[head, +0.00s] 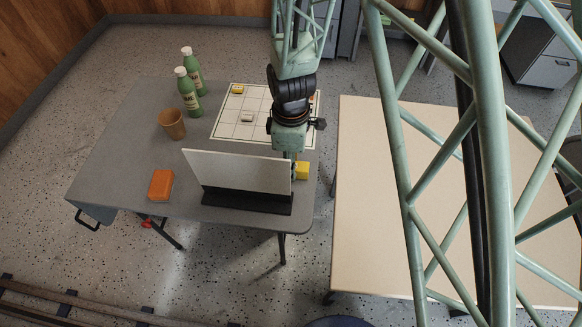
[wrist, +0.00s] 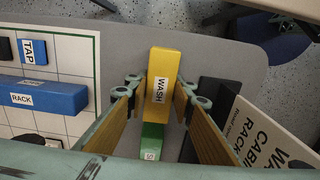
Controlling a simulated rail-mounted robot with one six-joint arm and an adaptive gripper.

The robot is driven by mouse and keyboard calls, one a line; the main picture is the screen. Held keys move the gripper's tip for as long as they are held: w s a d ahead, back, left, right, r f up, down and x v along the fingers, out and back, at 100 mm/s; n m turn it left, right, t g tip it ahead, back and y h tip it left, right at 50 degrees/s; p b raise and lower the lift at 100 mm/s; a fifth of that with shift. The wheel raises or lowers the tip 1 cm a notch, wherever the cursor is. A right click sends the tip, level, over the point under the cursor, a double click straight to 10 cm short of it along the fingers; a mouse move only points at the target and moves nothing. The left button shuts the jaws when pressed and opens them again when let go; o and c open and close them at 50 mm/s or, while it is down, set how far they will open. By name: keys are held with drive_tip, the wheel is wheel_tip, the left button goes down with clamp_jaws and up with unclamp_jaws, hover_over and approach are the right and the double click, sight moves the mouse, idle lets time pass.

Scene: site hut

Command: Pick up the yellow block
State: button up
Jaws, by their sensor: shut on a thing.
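The yellow block (head: 302,171), labelled WASH, is at the right edge of the grey table beside the end of the white sign. In the wrist view the yellow block (wrist: 164,62) stands between the fingertips of my gripper (wrist: 162,87), which is shut on it. In the head view my gripper (head: 293,166) is partly hidden by the sign and the wrist above it. I cannot tell whether the block touches the table. A green block (wrist: 152,140) shows just below it in the wrist view.
The white sign (head: 235,170) on its black base stands close to my gripper; its lettering shows in the wrist view (wrist: 262,138). A gridded sheet (head: 225,128) holds several blocks, including a blue RACK block (wrist: 45,95). Green bottles (head: 187,92), a brown cup (head: 172,124) and an orange block (head: 160,185) stand left.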

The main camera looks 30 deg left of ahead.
drive_tip(key=shift+r+p, duration=0.9)
drive_tip(key=shift+r, duration=3.9)
